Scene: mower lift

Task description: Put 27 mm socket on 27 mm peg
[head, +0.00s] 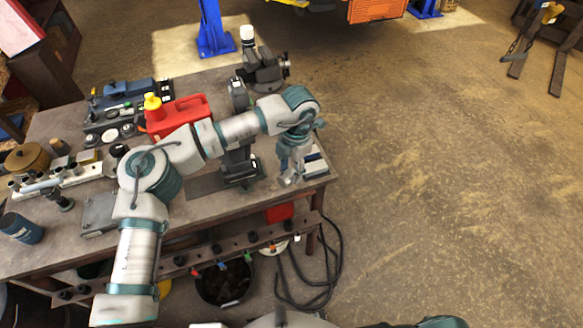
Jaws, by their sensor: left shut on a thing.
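My left arm reaches in from the lower left across the workbench. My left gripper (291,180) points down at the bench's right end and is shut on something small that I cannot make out. It is beside a small blue and grey item (315,162) near the right edge; I cannot tell if they touch. A pale rail with several metal sockets or pegs (60,180) lies at the bench's left side, far from the gripper. Sizes are unreadable, so I cannot tell which is the 27 mm socket or peg. My right gripper is out of view.
The bench (245,205) also holds a red jug with a yellow cap (182,114), a dark vise (262,70), a blue-topped tool set (118,100), and a dark blue cup (20,228). A black bucket (225,284) stands below. Open floor lies to the right.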

